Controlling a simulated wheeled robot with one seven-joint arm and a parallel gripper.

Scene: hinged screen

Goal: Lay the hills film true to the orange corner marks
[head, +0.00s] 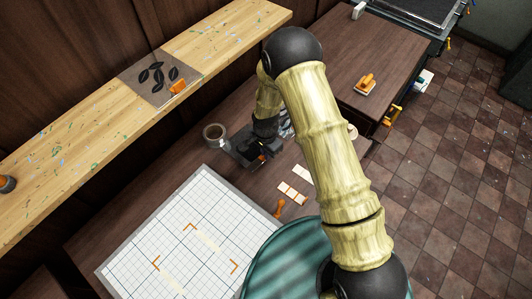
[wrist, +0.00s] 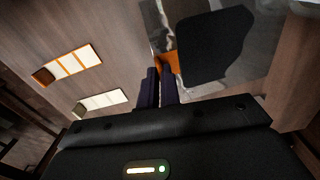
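A clear film with a large dark rounded shape, which I take for the hills film (wrist: 215,45), fills the upper right of the wrist view. Its orange tab (wrist: 173,62) is at my fingertips. My gripper (wrist: 160,72) has its two dark fingers close together at this tab and looks shut on it. In the head view my gripper (head: 262,153) is low over the dark table, and my arm hides most of the film. The orange corner marks (head: 189,227) are on the white gridded board (head: 215,192) at lower left.
A leaf-patterned film (head: 135,78) lies on the wooden shelf (head: 95,130). A round teal surface (head: 285,265) is at the front.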

